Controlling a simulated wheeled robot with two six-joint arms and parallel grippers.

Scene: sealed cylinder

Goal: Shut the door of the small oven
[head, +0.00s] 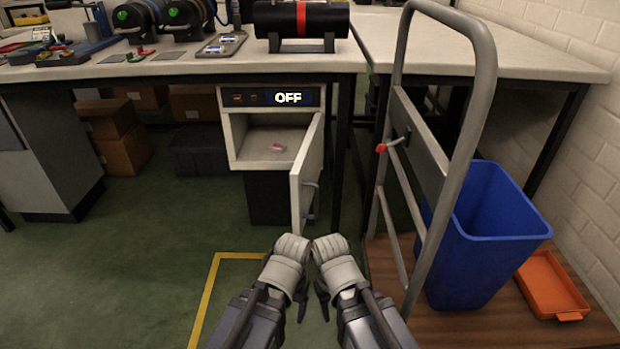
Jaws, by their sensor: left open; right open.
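The small oven (233,130) sits under the workbench, with a panel (287,97) that reads OFF. Its door (306,178) is hinged on the right and stands open, swung out toward me, with a handle (313,198) on its right-hand face. A small pinkish item (278,147) lies inside the oven. My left gripper (292,246) and my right gripper (330,246) are side by side just in front of the door's lower end. Both look empty. Their fingertips are hard to make out, and I cannot tell whether either touches the door.
A trolley with a tall grey frame (478,95) stands close on the right, carrying a blue bin (475,240) and an orange tray (552,285). The workbench (190,66) holds cylinders and tools. Cardboard boxes (110,125) stand at the left. Green floor (150,240) is clear at left.

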